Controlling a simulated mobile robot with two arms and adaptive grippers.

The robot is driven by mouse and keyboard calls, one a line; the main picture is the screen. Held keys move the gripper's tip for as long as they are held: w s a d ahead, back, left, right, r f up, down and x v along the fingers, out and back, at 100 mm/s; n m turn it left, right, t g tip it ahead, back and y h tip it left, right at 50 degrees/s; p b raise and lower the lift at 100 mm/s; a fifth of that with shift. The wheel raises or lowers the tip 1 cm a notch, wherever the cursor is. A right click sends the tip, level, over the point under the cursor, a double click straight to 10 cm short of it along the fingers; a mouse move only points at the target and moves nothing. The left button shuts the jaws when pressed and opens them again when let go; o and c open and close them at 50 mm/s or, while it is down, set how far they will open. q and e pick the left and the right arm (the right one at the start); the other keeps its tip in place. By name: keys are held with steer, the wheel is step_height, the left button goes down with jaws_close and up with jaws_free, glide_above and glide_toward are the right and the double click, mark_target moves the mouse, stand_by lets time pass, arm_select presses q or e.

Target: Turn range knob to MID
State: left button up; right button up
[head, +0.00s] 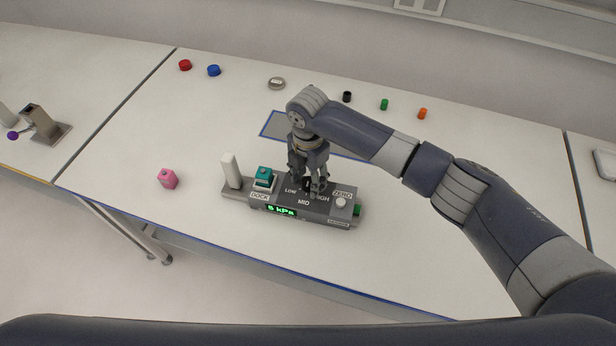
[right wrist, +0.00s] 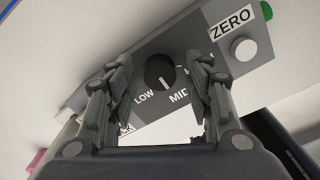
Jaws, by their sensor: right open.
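The grey control box (head: 290,207) stands on the white table, its green display reading 6 kPa. The black range knob (right wrist: 160,71) sits on its top face, with LOW, MID and a partly covered HIGH label around it. A white pointer mark on the knob (right wrist: 166,84) faces the side of the LOW and MID labels; I cannot tell its exact setting. My right gripper (head: 308,187) points down over the knob. In the right wrist view, its open fingers (right wrist: 159,62) stand on both sides of the knob, with gaps visible. My left gripper is not in view.
On the box are a teal block (head: 264,174) at DOCK, a white upright post (head: 231,170) and a white button (head: 341,202) by ZERO. Several small coloured caps lie at the back. The table's front right is clear.

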mark_target(308, 182)
step_height(308, 182, up, 12)
stand_by(0.4)
steer(key=shift+s+f, duration=0.1)
steer(key=shift+f, duration=0.05)
stand_by(0.3)
